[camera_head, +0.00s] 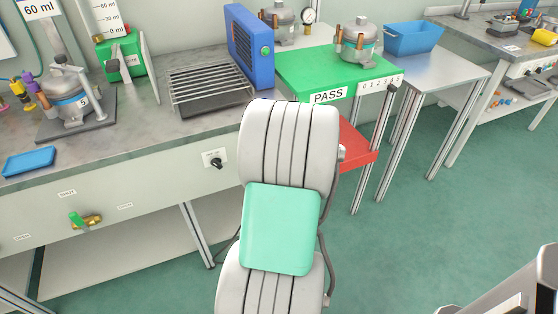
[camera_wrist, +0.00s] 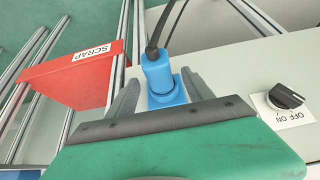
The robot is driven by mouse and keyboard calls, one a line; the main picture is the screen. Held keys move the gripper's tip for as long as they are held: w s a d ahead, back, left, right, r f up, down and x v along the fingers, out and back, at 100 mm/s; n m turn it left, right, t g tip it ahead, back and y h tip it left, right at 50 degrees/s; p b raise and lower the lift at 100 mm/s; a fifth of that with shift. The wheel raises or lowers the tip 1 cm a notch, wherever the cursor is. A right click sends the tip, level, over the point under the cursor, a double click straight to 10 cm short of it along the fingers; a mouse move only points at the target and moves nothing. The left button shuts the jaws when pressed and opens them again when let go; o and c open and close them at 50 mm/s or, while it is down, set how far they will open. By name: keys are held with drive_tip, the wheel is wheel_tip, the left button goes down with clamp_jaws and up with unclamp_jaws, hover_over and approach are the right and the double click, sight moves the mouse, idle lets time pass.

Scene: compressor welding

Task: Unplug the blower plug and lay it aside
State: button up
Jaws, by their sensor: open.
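The blue blower plug (camera_wrist: 157,70) sits in or against a blue socket piece (camera_wrist: 168,98) on the bench front in the wrist view, with a dark cable running up from it. My gripper (camera_wrist: 160,78) is open, with one grey finger on each side of the plug. I cannot tell whether the fingers touch it. The plug is hidden behind my arm in the head view. The blue blower (camera_head: 250,48) stands on the bench beside a wire rack.
A red SCRAP bin (camera_wrist: 75,75) lies left of my gripper in the wrist view. An OFF/ON knob (camera_wrist: 286,96) is on the panel to the right. A green PASS table (camera_head: 325,75) holds a compressor (camera_head: 358,43).

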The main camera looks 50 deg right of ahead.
drive_tip(key=shift+x, duration=0.95)
clamp_jaws()
idle(0.5)
drive_tip(key=c, duration=0.6)
unclamp_jaws()
clamp_jaws()
